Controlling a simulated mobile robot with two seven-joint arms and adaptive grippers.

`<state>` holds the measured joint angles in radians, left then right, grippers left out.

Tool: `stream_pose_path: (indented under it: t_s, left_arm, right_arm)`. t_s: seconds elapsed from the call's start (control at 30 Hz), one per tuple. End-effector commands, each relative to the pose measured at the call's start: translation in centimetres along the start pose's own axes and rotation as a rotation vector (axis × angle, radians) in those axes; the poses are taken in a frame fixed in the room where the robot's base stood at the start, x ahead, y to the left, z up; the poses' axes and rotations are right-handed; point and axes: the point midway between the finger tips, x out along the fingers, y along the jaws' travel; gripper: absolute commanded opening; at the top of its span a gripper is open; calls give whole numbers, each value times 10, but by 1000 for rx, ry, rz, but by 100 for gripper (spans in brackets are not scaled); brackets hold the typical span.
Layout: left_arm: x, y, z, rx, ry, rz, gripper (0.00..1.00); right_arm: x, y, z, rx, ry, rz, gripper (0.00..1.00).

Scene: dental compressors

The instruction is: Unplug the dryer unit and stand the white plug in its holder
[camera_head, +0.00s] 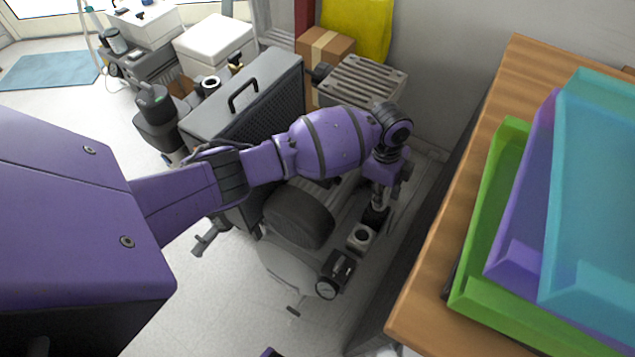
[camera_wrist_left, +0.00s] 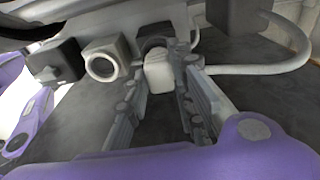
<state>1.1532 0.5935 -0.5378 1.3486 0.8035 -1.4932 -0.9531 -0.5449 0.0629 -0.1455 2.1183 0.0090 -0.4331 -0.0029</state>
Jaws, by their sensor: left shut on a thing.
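My left gripper (camera_head: 377,208) reaches down over the compressor from above. In the left wrist view its two fingers (camera_wrist_left: 160,88) are shut on the white plug (camera_wrist_left: 158,74). A dark round part lies right behind the plug; I cannot tell whether the plug is seated in it or clear of it. The light square holder with a round hole (camera_head: 361,237) is just in front of the gripper. In the left wrist view the holder (camera_wrist_left: 102,61) is left of the plug, and its hole looks empty. The plug is mostly hidden in the head view.
A pale cable (camera_wrist_left: 262,69) runs off to the right. A pressure gauge (camera_head: 326,288) and a dark motor (camera_head: 298,218) are close by. A grey cabinet with a handle (camera_head: 250,95) stands behind my arm. A wooden table (camera_head: 425,290) with stacked trays (camera_head: 490,245) bounds the right.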

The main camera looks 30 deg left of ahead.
Motion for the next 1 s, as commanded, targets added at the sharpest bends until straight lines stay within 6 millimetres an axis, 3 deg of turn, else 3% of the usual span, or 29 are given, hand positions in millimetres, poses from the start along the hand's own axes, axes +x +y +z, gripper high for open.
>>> stream_pose_path:
  t_s: [0.27, 0.8, 0.83, 1.0]
  left_arm:
    - [-1, -2, -1, 1, 1, -4, 0]
    - [18, -2, 1, 1, 0, -3, 0]
    - [18, -2, 1, 1, 0, -3, 24]
    - [16, -2, 1, 1, 1, -4, 45]
  right_arm:
    - [2, 0, -2, -1, 5, -1, 40]
    - [11, -2, 3, -3, 0, -4, 40]
    - [11, -2, 3, -3, 0, -3, 40]
    - [9, -1, 6, -2, -5, -2, 40]
